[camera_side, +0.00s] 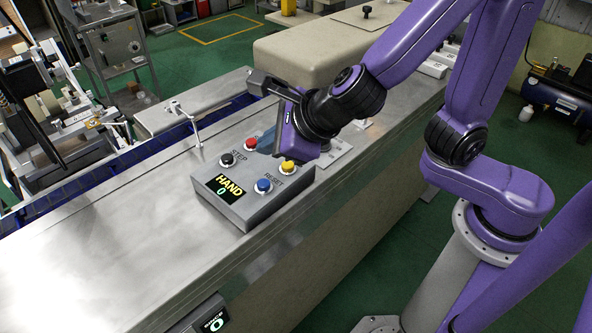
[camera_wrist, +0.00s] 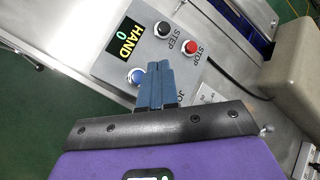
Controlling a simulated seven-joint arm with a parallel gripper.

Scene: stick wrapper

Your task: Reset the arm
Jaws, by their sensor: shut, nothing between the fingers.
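A grey control box (camera_side: 262,205) sits on the steel table, with a display (camera_side: 226,188) reading HAND 0. Its buttons are black by STEP (camera_side: 226,159), red (camera_side: 252,135), blue by RESET (camera_side: 264,185) and yellow (camera_side: 287,168). In the wrist view, the blue button (camera_wrist: 135,76) lies just left of my fingertips. The red button by STOP (camera_wrist: 190,47) and the black one (camera_wrist: 164,30) lie above them. My gripper (camera_wrist: 159,68) is shut and empty over the box; its blue-grey fingers also show in the side view (camera_side: 270,147). The yellow button is hidden in the wrist view.
The steel table (camera_side: 90,255) is bare left of the box. A beige block (camera_side: 310,50) stands behind my wrist. A small metal stand (camera_side: 197,130) is at the table's far edge, beside a blue conveyor (camera_side: 90,185). Another display (camera_side: 213,318) is on the table's front side.

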